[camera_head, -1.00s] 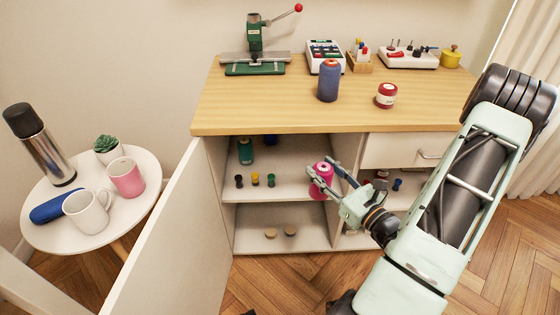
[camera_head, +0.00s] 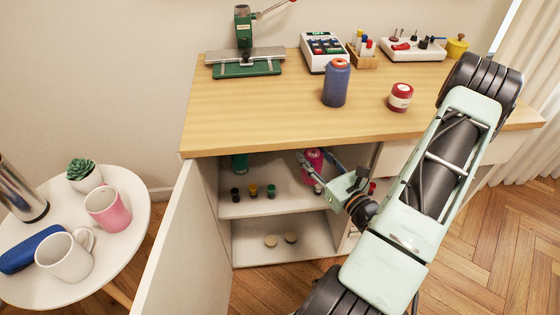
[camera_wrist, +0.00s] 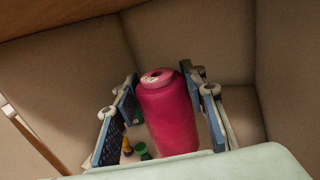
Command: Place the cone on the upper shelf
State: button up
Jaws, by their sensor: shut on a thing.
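The pink cone (camera_head: 313,157) is a thread cone inside the open cabinet, above the upper shelf (camera_head: 290,203). My gripper (camera_head: 321,165) reaches in from the right and is shut on the cone. In the wrist view the cone (camera_wrist: 168,115) looks roughly upright between the two blue-padded fingers (camera_wrist: 165,103). Its base is partly hidden, so I cannot tell whether it touches the shelf.
Small spools (camera_head: 253,190) stand left on the upper shelf, with a green cone (camera_head: 239,163) behind them. The open door (camera_head: 190,245) is at the left. The tabletop (camera_head: 260,115) above holds a blue cone (camera_head: 336,83) and a red spool (camera_head: 400,97).

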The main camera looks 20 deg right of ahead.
jog(key=w+a+f+b, duration=0.2)
jog(key=w+f+b, duration=0.4)
jog(key=w+f, duration=0.5)
jog(key=shift+w+a+f, duration=0.3)
jog(key=shift+w+f, duration=0.05)
jog(key=shift+f, duration=0.25)
jog(key=o, duration=1.2)
jog(key=shift+f, duration=0.15)
jog(key=shift+o, duration=0.2)
jog(key=shift+s, duration=0.1)
